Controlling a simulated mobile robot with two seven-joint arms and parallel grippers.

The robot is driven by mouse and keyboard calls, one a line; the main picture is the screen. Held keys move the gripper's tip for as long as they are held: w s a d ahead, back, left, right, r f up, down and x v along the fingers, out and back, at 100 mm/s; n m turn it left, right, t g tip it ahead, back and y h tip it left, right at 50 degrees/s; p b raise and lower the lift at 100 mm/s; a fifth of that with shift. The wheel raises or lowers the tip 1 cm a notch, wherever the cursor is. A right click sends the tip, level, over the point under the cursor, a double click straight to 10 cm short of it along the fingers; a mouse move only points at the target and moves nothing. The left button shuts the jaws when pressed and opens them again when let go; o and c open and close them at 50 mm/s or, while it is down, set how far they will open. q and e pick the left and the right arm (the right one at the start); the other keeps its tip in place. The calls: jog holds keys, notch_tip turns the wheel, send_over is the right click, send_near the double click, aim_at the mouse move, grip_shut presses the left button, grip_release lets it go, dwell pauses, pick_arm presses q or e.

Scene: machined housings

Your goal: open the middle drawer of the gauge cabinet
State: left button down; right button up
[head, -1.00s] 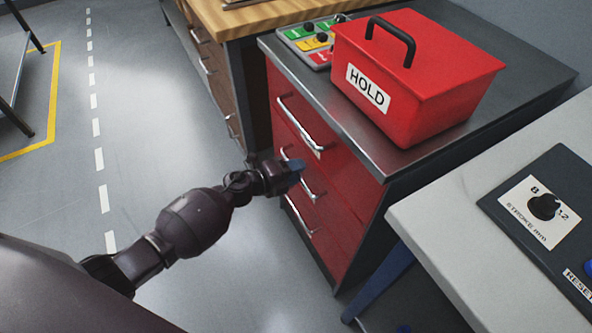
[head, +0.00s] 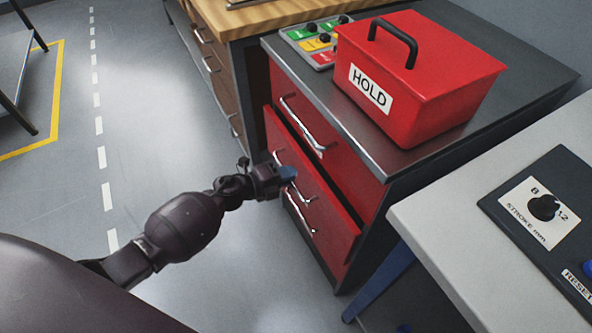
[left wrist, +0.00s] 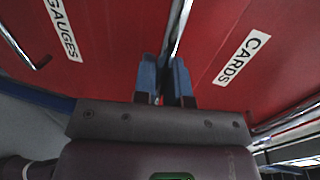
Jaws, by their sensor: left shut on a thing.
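The gauge cabinet (head: 425,165) has red drawers and a dark grey top. Its middle drawer (head: 335,207) stands partly out, its front ahead of the top drawer (head: 352,178). My left gripper (head: 289,174) is shut on the bar handle (head: 304,199) of the middle drawer. In the left wrist view the blue fingertips (left wrist: 165,75) close around the shiny handle (left wrist: 180,30), against red fronts with the labels GAUGES (left wrist: 62,25) and CARDS (left wrist: 241,58). The drawer's inside is hardly visible. My right gripper is out of view.
A red HOLD box (head: 415,85) and a panel with coloured patches and knobs (head: 318,40) sit on the cabinet top. A grey table (head: 435,215) with a dark control box stands at right. A wooden-topped bench (head: 265,17) is behind. The floor at left is clear.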

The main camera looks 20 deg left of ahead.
pick_arm(q)
jog(key=f+v, duration=0.3)
jog(key=v, duration=1.1)
jog(key=s+f+p+v, duration=0.1)
jog(key=f+v, duration=0.2)
jog(key=v, duration=1.1)
jog(key=shift+a, duration=0.35)
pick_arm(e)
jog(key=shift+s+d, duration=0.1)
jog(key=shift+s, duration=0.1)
pick_arm(q)
jog(key=c, duration=1.2)
grip_release()
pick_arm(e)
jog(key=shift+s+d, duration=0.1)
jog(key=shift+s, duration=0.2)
pick_arm(q)
jog(key=p+v, duration=0.1)
jog(key=v, duration=0.9)
jog(key=shift+s+a, duration=0.2)
jog(key=shift+s, duration=0.15)
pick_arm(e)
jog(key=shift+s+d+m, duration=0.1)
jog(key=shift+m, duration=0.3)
